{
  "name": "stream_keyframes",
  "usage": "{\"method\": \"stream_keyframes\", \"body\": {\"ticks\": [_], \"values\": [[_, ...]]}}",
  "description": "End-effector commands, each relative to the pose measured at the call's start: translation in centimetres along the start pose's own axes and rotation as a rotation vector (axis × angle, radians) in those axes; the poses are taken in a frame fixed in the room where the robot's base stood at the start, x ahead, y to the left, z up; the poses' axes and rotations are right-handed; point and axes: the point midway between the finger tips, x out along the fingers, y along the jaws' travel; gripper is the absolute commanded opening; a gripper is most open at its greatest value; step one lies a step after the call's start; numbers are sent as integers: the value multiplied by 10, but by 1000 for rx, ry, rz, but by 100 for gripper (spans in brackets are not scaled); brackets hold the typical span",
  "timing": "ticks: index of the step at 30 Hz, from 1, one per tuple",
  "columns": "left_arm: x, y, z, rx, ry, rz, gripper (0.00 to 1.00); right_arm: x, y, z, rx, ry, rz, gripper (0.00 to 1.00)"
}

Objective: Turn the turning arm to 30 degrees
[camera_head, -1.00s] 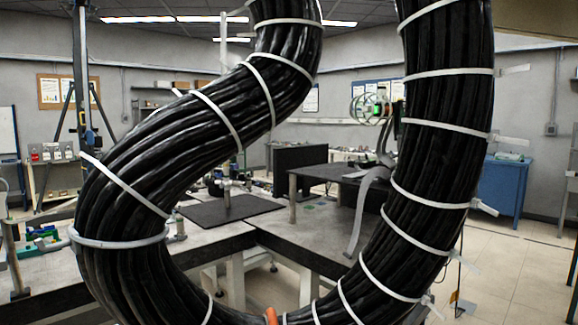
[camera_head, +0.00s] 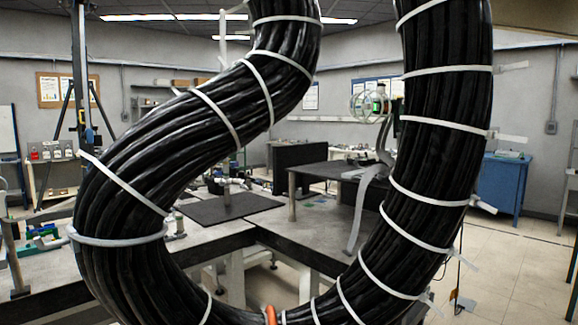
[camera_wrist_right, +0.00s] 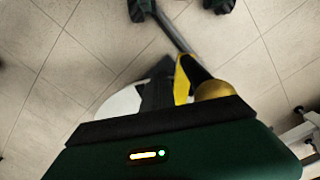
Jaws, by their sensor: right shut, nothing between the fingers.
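A small device with pale rings and a green light (camera_head: 379,106) shows in the head view, beyond the cables. It stands over the far table, partly hidden by a black cable bundle. I cannot make out which part is the turning arm or read any angle. My right gripper (camera_wrist_right: 172,82) shows in the right wrist view as black and yellow parts in front of a dark green housing. It is shut and empty, above the tiled floor. A gold rounded piece (camera_wrist_right: 214,90) shows beside it; I cannot tell if they touch. My left gripper is not in view.
A thick black cable bundle (camera_head: 150,175) with white ties loops across the head view and hides much of the tables. A grey table (camera_head: 205,240) with a black mat (camera_head: 225,208) stands behind it. A blue cabinet (camera_head: 503,187) stands at right, near open floor.

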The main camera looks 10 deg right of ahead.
Motion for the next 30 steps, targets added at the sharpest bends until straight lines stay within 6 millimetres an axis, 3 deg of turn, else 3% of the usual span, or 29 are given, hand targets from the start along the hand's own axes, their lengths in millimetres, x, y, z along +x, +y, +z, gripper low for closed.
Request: {"method": "stream_keyframes", "body": {"ticks": [15,30], "values": [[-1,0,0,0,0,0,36,0,-23,-4,-2,0,0,0],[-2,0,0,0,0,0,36,0,-29,-5,-2,0,0,0]]}}
